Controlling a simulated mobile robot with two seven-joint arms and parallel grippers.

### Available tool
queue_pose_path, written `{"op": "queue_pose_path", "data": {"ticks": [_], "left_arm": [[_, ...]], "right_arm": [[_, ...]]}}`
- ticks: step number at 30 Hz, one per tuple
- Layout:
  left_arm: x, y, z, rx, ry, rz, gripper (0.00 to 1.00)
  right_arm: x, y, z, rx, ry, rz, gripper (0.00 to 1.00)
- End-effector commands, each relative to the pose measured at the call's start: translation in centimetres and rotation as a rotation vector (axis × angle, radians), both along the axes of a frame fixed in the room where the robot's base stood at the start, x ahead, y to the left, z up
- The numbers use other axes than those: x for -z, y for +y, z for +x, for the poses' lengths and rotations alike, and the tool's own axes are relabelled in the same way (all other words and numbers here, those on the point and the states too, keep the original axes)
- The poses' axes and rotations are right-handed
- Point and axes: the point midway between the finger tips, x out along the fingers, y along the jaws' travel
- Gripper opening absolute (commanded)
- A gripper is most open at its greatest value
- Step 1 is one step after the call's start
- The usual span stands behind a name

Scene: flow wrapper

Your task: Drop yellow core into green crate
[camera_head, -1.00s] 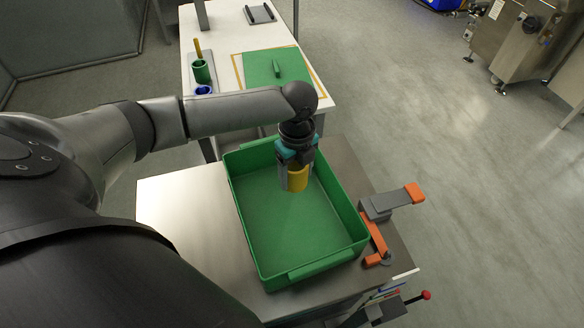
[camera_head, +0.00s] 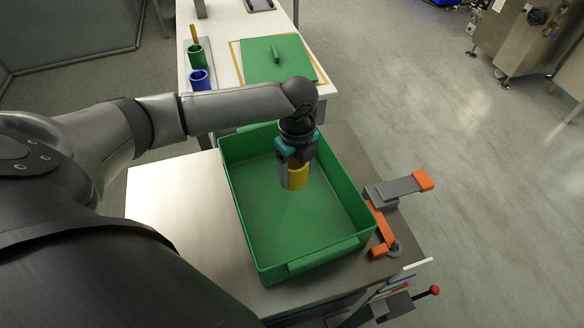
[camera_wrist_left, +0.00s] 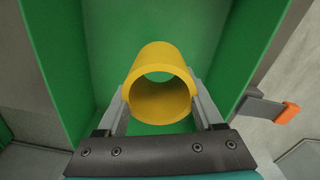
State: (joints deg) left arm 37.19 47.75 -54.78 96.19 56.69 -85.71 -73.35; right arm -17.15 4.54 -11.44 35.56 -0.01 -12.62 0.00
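The yellow core (camera_head: 298,177) is a short hollow tube. My left gripper (camera_head: 296,172) is shut on it, with one finger on each side. In the left wrist view the core (camera_wrist_left: 160,84) sits between the two fingertips, its open end towards the camera, with green behind it. The green crate (camera_head: 309,268) is open and stands on a steel table. The core is held over the crate's interior, towards its far end; its height above the crate floor is hard to tell. My right gripper is not in view.
An orange and grey clamp-like fixture (camera_head: 383,229) stands at the crate's right side. Behind is a white table (camera_head: 222,66) with a green lid-like panel (camera_head: 262,68), a green cup (camera_head: 196,55) and a blue cup (camera_head: 199,79). Bare steel tabletop lies left of the crate.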

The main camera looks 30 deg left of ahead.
Motion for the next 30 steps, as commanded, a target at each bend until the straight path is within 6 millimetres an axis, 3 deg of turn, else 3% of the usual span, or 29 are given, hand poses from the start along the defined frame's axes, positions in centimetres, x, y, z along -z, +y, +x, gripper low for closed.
{"op": "queue_pose_path", "data": {"ticks": [1, 8, 17, 23, 30], "left_arm": [[0.0, 0.0, 0.0, 0.0, 0.0, 0.001, 0.74], [0.0, 0.0, 0.0, 0.0, 0.0, 0.001, 1.0], [-0.3, 0.0, 0.0, 0.0, 0.0, 0.001, 1.0], [-3.3, 0.1, 0.1, 0.002, -0.005, 0.001, 1.0], [-9.2, 0.0, 0.1, 0.001, -0.006, 0.001, 1.0]], "right_arm": [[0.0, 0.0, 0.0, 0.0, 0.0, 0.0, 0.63], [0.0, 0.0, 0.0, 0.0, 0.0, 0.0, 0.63], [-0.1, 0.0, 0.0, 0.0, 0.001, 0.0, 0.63], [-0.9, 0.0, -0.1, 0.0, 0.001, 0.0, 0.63], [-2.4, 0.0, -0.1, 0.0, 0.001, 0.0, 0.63]]}}
